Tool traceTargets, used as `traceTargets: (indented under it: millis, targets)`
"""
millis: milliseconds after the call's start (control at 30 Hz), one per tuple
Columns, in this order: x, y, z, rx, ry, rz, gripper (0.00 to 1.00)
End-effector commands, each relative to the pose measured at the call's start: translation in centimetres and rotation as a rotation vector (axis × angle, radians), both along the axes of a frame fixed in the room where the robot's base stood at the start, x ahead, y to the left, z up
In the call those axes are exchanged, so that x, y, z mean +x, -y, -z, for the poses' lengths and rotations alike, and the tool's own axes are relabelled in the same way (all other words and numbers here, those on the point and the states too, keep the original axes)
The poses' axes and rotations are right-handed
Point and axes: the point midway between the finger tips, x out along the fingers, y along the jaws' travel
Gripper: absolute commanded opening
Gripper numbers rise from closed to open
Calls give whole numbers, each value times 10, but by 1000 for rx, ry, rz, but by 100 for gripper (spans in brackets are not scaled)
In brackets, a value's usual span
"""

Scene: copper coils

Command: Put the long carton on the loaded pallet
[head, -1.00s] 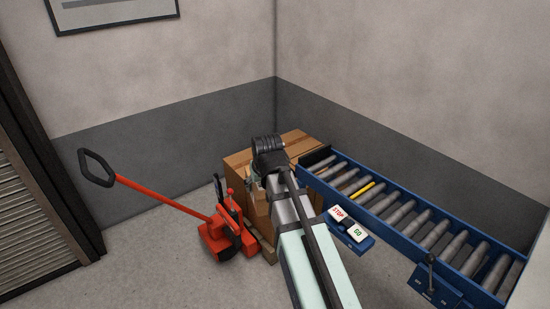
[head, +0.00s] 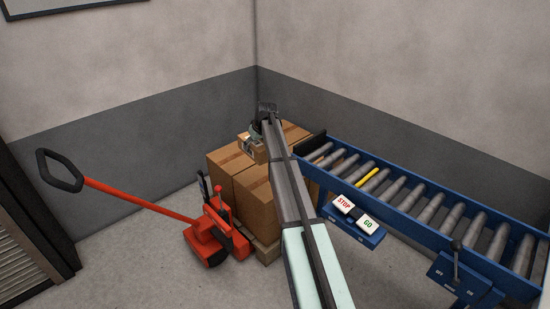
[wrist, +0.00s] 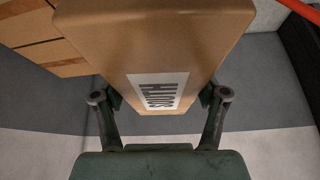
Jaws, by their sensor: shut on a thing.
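In the head view the held carton (head: 252,149) is over the cartons on the loaded pallet (head: 266,252), partly hidden by my arm. I cannot tell whether it touches them. The pallet bears several brown taped cartons (head: 253,203); my arm covers part of the load. My gripper (head: 257,130) is small and partly hidden in the head view.
A blue roller conveyor (head: 425,212) with one yellow roller runs right of the pallet. A red pallet jack (head: 212,235) with a long handle stands at the pallet's left. Grey walls close off the back corner.

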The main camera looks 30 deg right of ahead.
Motion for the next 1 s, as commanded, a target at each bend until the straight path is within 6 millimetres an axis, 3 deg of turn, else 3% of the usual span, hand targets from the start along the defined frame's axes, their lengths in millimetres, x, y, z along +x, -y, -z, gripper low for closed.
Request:
traceTargets:
  millis: [33,100,300,567,1000]
  targets:
    - [22,15,11,1,3,-18,22]
    - [38,28,21,2,9,-47,22]
    - [63,50,35,2,22,-101,22]
    - [65,53,68,3,23,-116,22]
    - [66,53,170,3,22,-114,22]
